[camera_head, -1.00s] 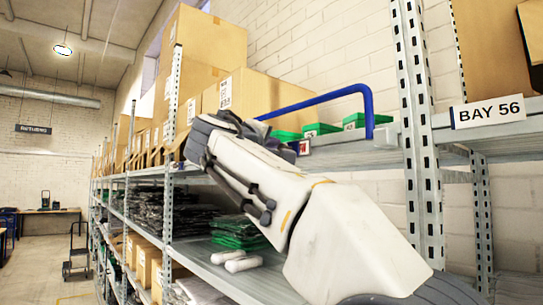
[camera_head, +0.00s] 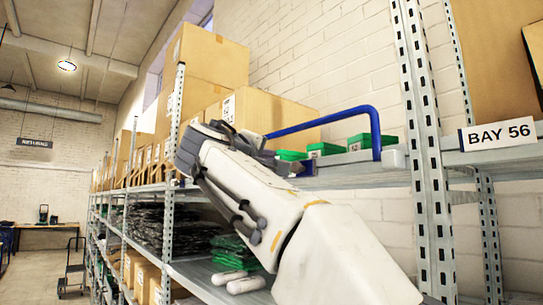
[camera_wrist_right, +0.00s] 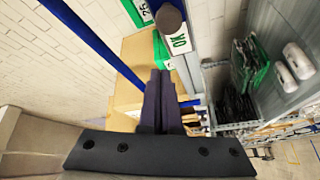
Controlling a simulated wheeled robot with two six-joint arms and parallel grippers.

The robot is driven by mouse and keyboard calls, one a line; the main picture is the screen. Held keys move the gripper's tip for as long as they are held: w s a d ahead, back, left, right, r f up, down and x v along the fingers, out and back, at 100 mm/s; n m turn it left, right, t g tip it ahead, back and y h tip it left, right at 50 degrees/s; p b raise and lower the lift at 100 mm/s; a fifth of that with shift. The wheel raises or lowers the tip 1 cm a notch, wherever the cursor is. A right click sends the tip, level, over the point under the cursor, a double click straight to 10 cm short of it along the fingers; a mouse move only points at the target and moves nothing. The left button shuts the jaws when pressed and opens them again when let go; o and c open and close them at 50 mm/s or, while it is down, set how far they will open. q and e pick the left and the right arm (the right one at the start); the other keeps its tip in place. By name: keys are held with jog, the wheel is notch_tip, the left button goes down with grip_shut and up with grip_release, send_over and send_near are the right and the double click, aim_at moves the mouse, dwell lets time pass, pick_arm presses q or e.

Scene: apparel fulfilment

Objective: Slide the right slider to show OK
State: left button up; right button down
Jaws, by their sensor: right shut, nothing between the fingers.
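My right gripper (camera_wrist_right: 160,74) is shut and empty; its dark fingers lie together in the right wrist view. Just ahead of the fingertips is a white label reading OK on green (camera_wrist_right: 178,43). A round grey-brown knob (camera_wrist_right: 170,18) stands beside the label, in line with the fingers. I cannot tell whether the fingers touch the slider. In the head view my right gripper (camera_head: 284,163) is at the shelf's front edge, and my own arm and gripper hide the slider and its label. My left gripper is not in view.
A blue bar (camera_head: 320,125) arches over the shelf near the gripper. Green boxes (camera_head: 325,149) and cardboard cartons (camera_head: 270,117) stand behind. A perforated upright (camera_head: 425,140) and a BAY 56 sign (camera_head: 497,135) are to the right. A lower shelf holds folded dark garments (camera_head: 186,230).

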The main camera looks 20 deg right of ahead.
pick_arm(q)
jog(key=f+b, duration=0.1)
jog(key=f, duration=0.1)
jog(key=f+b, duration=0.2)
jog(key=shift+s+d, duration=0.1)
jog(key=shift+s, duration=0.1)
pick_arm(e)
jog(key=v, duration=0.9)
jog(key=shift+s+d+f, duration=0.1)
jog(key=shift+d, duration=0.05)
